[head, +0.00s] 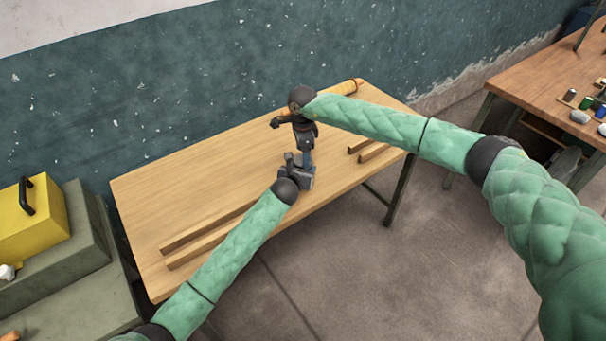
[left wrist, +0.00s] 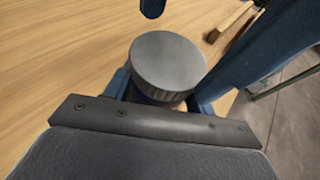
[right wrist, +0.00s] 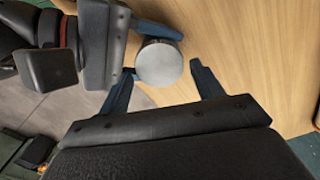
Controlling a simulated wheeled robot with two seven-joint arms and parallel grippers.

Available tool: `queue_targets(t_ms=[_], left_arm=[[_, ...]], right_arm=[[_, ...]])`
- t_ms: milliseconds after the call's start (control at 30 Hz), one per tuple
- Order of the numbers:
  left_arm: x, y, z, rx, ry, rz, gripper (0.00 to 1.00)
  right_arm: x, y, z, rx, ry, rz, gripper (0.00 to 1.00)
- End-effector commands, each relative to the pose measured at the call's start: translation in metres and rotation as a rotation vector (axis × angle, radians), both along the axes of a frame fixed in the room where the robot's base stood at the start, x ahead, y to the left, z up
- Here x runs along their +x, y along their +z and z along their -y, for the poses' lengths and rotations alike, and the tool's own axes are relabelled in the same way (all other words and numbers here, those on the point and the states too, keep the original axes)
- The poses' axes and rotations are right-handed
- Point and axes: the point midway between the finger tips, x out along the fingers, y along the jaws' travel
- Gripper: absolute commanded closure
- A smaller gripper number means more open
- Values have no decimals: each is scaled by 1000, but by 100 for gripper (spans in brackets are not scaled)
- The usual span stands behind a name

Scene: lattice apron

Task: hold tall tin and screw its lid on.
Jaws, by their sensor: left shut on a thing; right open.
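The round grey lid (left wrist: 168,62) with a ridged edge sits flat on top of the tin in the left wrist view. It also shows in the right wrist view (right wrist: 158,62). The tin's body is mostly hidden below the lid; how far the lid is screwed down cannot be told. My left gripper (head: 297,170) is shut on the tin and holds it upright above the table. My right gripper (right wrist: 162,68) is open, pointing down from above, with its blue fingers on either side of the lid and apart from it. In the head view the grippers hide the tin.
The wooden table (head: 215,180) carries low wooden strips (head: 210,235) at the front left, shorter strips (head: 372,152) at the right, and an orange-brown rod (head: 345,88) along the back edge. A yellow box (head: 30,215) stands far left. A second bench (head: 540,75) is at the right.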

Motion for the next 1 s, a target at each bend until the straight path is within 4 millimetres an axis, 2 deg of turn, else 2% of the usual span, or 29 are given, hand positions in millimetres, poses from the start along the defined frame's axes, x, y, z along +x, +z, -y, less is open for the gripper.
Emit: queue_targets(t_ms=[100, 200, 467, 667, 900, 933, 1000], left_arm=[[0, 0, 0, 0, 0, 0, 100], [0, 0, 0, 0, 0, 0, 100], [0, 0, 0, 0, 0, 0, 100], [0, 0, 0, 0, 0, 0, 100], [0, 0, 0, 0, 0, 0, 100], [0, 0, 0, 0, 0, 0, 100], [0, 0, 0, 0, 0, 0, 100]], right_arm=[[0, -13, 0, 0, -1, -2, 34], [0, -18, 0, 0, -1, -1, 34], [0, -19, 0, 0, 0, 0, 34], [0, -19, 0, 0, 0, 0, 70], [0, -18, 0, 0, -3, 0, 70], [0, -18, 0, 0, -3, 0, 39], [0, -18, 0, 0, -3, 0, 25]])
